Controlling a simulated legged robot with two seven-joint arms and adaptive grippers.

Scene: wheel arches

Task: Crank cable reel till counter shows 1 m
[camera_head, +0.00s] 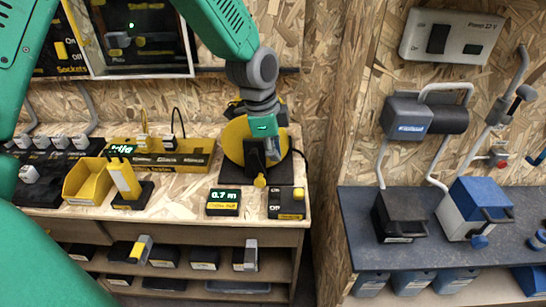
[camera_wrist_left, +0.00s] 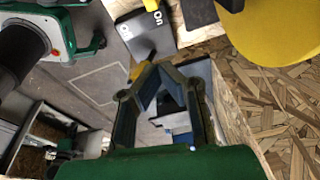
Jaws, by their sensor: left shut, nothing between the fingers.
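The cable reel (camera_head: 232,140) is a yellow disc on a dark base at the right end of the wooden bench. Its yellow rim also shows at the upper right of the left wrist view (camera_wrist_left: 285,30). A small yellow knob (camera_head: 260,181) shows low in front of the reel. The counter (camera_head: 223,196) reads 0.7 m in green digits. My left gripper (camera_head: 266,153) hangs in front of the reel and hides part of it. In the left wrist view its fingers (camera_wrist_left: 165,72) are shut and empty, with a yellow piece (camera_wrist_left: 139,70) close beside the tips. My right gripper is out of view.
A switch box (camera_head: 287,203) with a yellow strip stands right of the counter. A yellow bin (camera_head: 86,182) and a yellow upright device (camera_head: 124,180) stand to the left. A blue-grey bench (camera_head: 362,220) with devices lies right, past a gap.

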